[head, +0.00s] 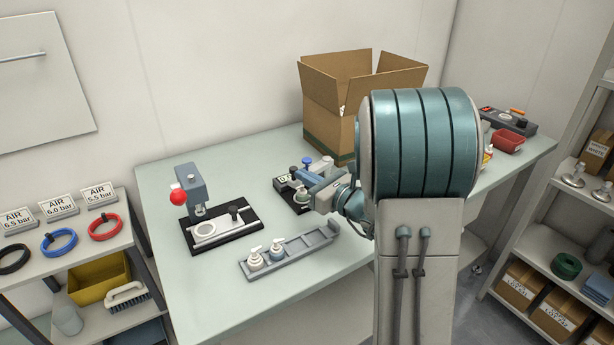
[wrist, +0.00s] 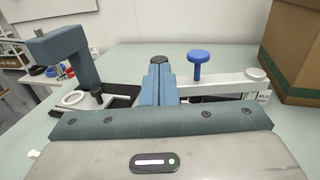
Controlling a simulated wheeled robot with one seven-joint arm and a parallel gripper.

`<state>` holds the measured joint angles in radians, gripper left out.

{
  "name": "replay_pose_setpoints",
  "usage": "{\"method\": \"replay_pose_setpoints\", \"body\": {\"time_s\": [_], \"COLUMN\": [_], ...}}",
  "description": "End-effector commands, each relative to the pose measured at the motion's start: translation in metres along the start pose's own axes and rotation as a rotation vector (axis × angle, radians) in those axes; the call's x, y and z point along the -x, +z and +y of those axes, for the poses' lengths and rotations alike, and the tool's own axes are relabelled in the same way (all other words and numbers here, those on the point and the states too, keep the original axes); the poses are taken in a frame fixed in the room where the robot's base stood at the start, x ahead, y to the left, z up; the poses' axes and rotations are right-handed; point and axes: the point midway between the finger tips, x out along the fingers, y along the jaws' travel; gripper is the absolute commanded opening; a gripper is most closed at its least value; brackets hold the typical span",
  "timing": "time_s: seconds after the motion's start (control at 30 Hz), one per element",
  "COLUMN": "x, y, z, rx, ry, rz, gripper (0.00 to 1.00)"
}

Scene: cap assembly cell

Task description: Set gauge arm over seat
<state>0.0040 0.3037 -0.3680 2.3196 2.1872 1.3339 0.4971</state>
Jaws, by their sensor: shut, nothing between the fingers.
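The gauge (head: 286,183) stands at the table's middle, partly hidden behind my gripper in the head view. In the wrist view its light grey gauge arm (wrist: 222,82) runs sideways from a round pivot cap at the right to behind my fingers. A blue knob (wrist: 198,58) stands upright on the arm. A black-topped post (wrist: 158,60) shows just beyond my fingertips. My gripper (wrist: 158,82) is shut and empty, with its fingers to the left of the blue knob and apart from it.
A press with a red ball (head: 178,197) stands left of the gauge. A grey tray with two pump caps (head: 300,250) lies in front. An open cardboard box (head: 328,120) stands close behind. Bare table lies between the press and the gauge.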

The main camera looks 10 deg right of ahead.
Motion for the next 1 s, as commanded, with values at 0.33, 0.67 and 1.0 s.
{"method": "replay_pose_setpoints", "body": {"time_s": [0.33,0.67,1.0], "x": [-0.003,-0.032,-0.038], "y": [-0.002,-0.004,0.001], "z": [0.001,0.007,0.008], "rx": [0.0,0.001,0.001], "ry": [0.002,0.002,0.005], "rz": [-0.001,-0.001,-0.003], "gripper": [0.0,0.0,0.0]}}
